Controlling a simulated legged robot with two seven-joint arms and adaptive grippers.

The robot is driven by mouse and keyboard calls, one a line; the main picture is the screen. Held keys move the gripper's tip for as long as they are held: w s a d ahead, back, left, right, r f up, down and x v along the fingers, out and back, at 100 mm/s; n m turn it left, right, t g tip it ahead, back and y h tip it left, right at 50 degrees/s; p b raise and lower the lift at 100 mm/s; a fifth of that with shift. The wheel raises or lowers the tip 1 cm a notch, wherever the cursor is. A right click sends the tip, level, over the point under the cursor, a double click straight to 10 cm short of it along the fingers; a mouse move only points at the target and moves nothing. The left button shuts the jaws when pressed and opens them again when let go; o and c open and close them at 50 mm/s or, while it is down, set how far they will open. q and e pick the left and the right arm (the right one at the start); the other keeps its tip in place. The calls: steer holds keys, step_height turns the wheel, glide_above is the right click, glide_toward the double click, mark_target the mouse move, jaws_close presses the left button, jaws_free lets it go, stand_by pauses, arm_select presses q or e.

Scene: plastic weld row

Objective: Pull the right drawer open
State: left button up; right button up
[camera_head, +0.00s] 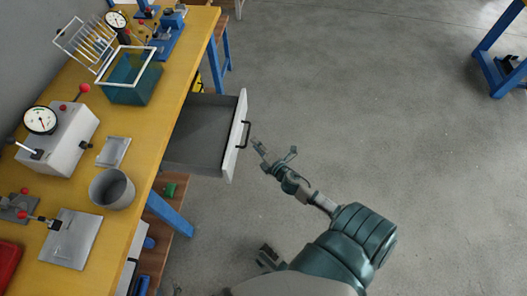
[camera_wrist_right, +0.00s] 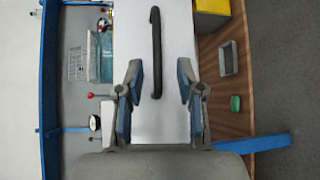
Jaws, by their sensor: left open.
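The right drawer (camera_head: 234,150) has a white front and a grey inside. It stands pulled out from under the yellow workbench. Its dark bar handle (camera_head: 244,134) is on the front; in the right wrist view the handle (camera_wrist_right: 155,50) lies between and beyond the fingertips. My right gripper (camera_head: 274,156) is open and empty, just right of the handle and apart from it. Its spread fingers also show in the right wrist view (camera_wrist_right: 160,92). My left gripper (camera_head: 268,257) is low in the head view, partly hidden by my own body, and holds nothing that I can see.
The yellow workbench (camera_head: 172,98) carries a grey cup (camera_head: 112,189), a gauge box (camera_head: 61,138), a teal tank (camera_head: 131,77) and metal plates. Blue bench legs (camera_head: 170,213) and a wooden lower shelf (camera_head: 155,262) stand near the drawer.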

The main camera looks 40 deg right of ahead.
steer(key=s, duration=0.5)
steer(key=shift+s+a+r, duration=0.1)
steer(key=shift+a+r, duration=0.25)
